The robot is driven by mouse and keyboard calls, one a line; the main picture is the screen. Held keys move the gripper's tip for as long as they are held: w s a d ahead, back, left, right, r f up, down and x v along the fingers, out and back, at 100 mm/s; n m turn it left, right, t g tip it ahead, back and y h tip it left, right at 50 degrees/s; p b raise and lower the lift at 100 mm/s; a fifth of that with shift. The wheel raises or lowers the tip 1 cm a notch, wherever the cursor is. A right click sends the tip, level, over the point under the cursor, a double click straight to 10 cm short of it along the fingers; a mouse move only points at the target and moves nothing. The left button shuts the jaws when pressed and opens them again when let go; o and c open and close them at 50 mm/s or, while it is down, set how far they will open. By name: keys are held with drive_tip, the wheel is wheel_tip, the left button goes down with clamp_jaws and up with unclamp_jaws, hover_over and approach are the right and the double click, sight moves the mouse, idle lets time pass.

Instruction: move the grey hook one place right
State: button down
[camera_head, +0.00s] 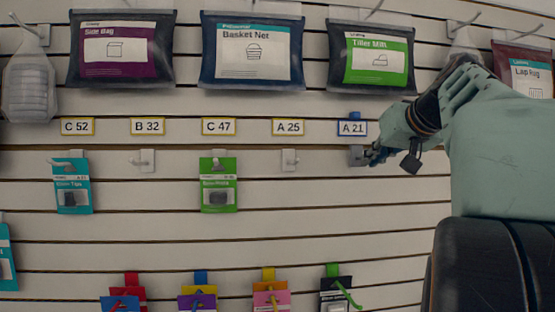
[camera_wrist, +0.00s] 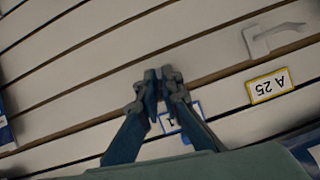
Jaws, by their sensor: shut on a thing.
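The grey hook (camera_head: 356,155) is at the slatted wall, just below the blue-edged A 21 label (camera_head: 352,128). My gripper (camera_head: 370,154) reaches in from the right and is shut on it. In the wrist view my gripper (camera_wrist: 164,80) has its fingertips together against the wall, and they hide most of the hook. I cannot tell whether the hook is seated in the slot. A bare white hook (camera_head: 289,159) hangs below the yellow-edged A 25 label (camera_head: 288,127), one place to the left; it also shows in the wrist view (camera_wrist: 268,39).
A bare white hook (camera_head: 145,160) hangs below B 32. A teal packet (camera_head: 72,190) and a green packet (camera_head: 218,190) hang below C 52 and C 47. Large bags, including Tiller Mitt (camera_head: 372,60), hang above the labels. Coloured tags (camera_head: 270,290) line the bottom.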

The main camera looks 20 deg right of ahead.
drive_tip(key=shift+s+a+r+b, duration=0.1)
drive_tip(key=shift+s+a+b, duration=0.1)
drive_tip(key=shift+s, duration=0.55)
drive_tip(key=shift+s+a+r+b, duration=0.1)
drive_tip(key=shift+s+a+b, duration=0.05)
drive_tip(key=shift+s, duration=0.65)
drive_tip(key=shift+s+a+b, duration=0.2)
drive_tip(key=shift+s, duration=0.55)
drive_tip(key=s+d+p, duration=0.2)
drive_tip(key=d, duration=0.6)
drive_tip(key=s+d+p, duration=0.1)
drive_tip(key=d+p, duration=0.2)
drive_tip(key=d, duration=0.5)
drive_tip(key=shift+s+d+f, duration=0.2)
drive_tip(key=shift+s+d, duration=0.05)
drive_tip(key=shift+s, duration=0.15)
idle(0.9)
idle(0.6)
drive_tip(key=shift+w+d, duration=0.2)
drive_tip(key=shift+w, duration=0.6)
drive_tip(key=shift+w+d, duration=0.2)
drive_tip(key=shift+w, duration=0.6)
idle(0.6)
